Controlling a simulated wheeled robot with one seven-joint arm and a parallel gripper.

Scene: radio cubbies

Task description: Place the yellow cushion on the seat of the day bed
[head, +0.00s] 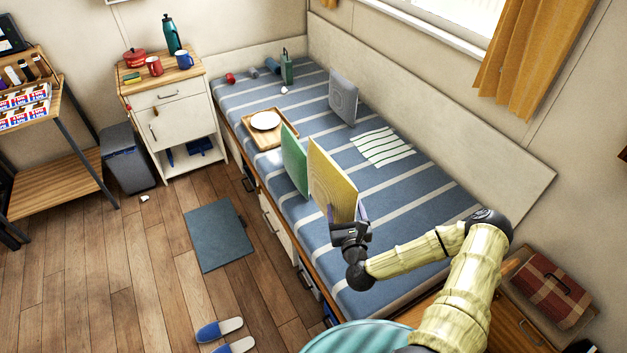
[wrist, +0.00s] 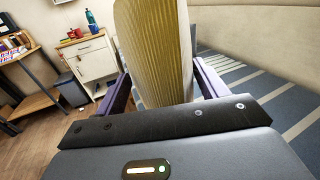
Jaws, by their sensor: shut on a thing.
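The yellow cushion (head: 332,182) is a thin square panel standing upright over the day bed's striped blue seat (head: 400,205). My gripper (head: 347,222) is shut on the cushion's near lower edge. In the wrist view the cushion (wrist: 155,50) rises between the two fingers of my gripper (wrist: 153,90). I cannot tell whether its lower edge touches the seat. A green cushion (head: 294,160) stands upright just left of it. A grey cushion (head: 343,96) stands farther back near the wall side.
A wooden tray (head: 285,137) with a white plate (head: 265,120) lies on the seat behind the green cushion. A striped cloth (head: 382,147) lies flat to the right. Small items and a green radio-like object (head: 287,68) are at the far end. The near right seat is clear.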

